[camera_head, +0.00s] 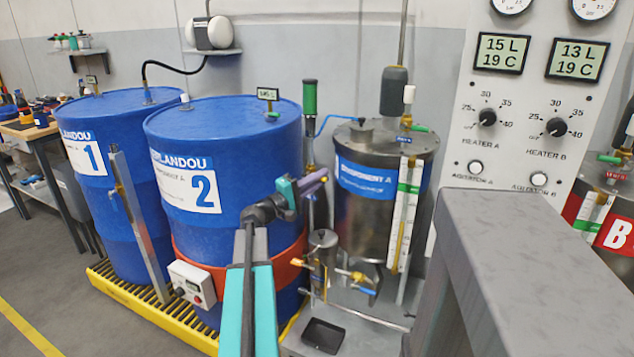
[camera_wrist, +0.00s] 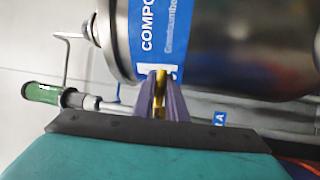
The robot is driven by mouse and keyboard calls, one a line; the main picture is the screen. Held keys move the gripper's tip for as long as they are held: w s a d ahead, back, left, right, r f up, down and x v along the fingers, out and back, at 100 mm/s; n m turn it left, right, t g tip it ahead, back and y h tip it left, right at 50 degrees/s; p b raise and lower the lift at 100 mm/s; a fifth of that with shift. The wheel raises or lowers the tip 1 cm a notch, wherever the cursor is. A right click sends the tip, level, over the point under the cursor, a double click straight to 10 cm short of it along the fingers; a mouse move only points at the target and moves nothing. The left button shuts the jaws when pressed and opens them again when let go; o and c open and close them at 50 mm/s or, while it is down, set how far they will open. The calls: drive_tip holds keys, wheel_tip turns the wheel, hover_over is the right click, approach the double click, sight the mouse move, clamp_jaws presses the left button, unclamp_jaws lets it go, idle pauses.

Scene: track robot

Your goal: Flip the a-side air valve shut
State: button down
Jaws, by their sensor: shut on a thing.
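In the wrist view my purple fingers (camera_wrist: 161,97) are closed around a narrow brass-yellow piece (camera_wrist: 160,88), which looks like the air valve's lever. The fingers hide most of it, and the valve body cannot be made out. The tank (camera_wrist: 225,50) with its blue label fills the top of the wrist view, close behind the fingers. A green-handled rod (camera_head: 310,98) stands upright beside the tank; its handle also shows in the wrist view (camera_wrist: 42,93).
Blue drum 2 (camera_head: 225,130) stands close on the left. A control panel (camera_head: 525,105) and a grey block (camera_head: 530,260) bound the right. A thin blue hose (camera_head: 335,118) runs to the tank lid.

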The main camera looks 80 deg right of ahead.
drive_tip(key=c, duration=1.8)
unclamp_jaws()
drive_tip(key=shift+w, duration=0.1)
drive_tip(key=shift+w+a, duration=0.1)
drive_tip(key=v, duration=1.3)
drive_tip(key=shift+w+a, duration=0.15)
drive_tip(key=shift+w, duration=0.05)
drive_tip(key=shift+f, duration=0.15)
